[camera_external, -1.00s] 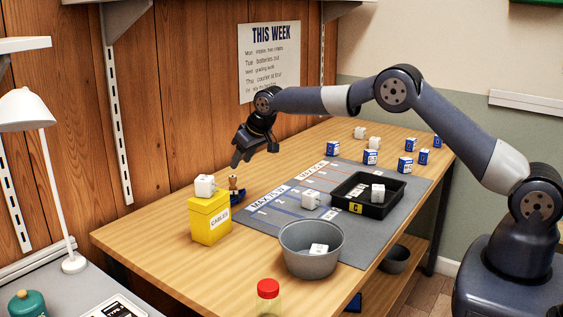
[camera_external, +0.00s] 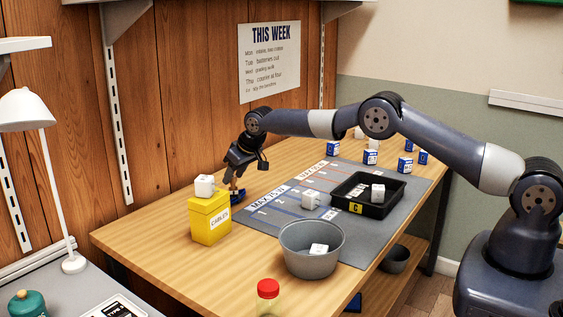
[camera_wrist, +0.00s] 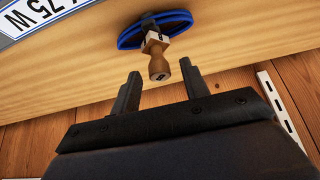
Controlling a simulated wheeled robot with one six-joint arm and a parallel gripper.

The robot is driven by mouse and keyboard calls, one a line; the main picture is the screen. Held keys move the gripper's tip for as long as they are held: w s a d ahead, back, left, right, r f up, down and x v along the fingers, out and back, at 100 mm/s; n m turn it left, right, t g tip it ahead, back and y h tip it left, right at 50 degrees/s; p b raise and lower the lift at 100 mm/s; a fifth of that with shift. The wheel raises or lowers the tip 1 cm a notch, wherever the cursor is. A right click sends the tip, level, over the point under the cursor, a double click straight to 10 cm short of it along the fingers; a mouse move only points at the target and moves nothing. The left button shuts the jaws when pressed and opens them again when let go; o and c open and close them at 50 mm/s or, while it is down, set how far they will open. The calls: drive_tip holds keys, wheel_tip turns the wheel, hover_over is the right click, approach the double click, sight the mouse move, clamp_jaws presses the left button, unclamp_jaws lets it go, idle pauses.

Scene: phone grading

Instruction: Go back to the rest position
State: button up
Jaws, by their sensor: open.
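My gripper (camera_external: 231,176) is open and hangs low over the far left part of the table, behind the yellow box. In the wrist view its two fingers (camera_wrist: 161,72) point at a wooden-handled stamp (camera_wrist: 157,48), whose handle end shows close to and roughly between the fingertips. I cannot tell how deep the handle lies between them.
A yellow cables box (camera_external: 209,221) with a white charger (camera_external: 204,185) on top stands close by. A grey mat (camera_external: 262,224) carries a black tray (camera_external: 372,209). A grey bowl (camera_external: 311,262) is in front. Blue-and-white boxes stand at the back right. A wood-panelled wall is behind.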

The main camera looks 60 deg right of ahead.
drive_tip(key=shift+x, duration=0.9)
drive_tip(key=shift+r+p, duration=0.2)
drive_tip(key=shift+p, duration=0.15)
wheel_tip(320, 180, up, 10)
drive_tip(key=shift+f+p, duration=0.2)
drive_tip(key=shift+p, duration=0.45)
drive_tip(key=shift+a+b, duration=0.3)
drive_tip(key=shift+a, duration=0.05)
drive_tip(key=s+a+r+n+y+b, duration=0.1)
drive_tip(key=s+a+r+n+b, duration=0.1)
drive_tip(key=s+a, duration=0.5)
drive_tip(key=s+a+r+n+g+y+b, duration=0.1)
drive_tip(key=s+a+n+b, duration=0.4)
drive_tip(key=a, duration=0.7)
drive_tip(key=shift+s+a+r+y+b, duration=0.15)
drive_tip(key=shift+s+r+y+b, duration=0.3)
drive_tip(key=shift+s+y+b, duration=0.4)
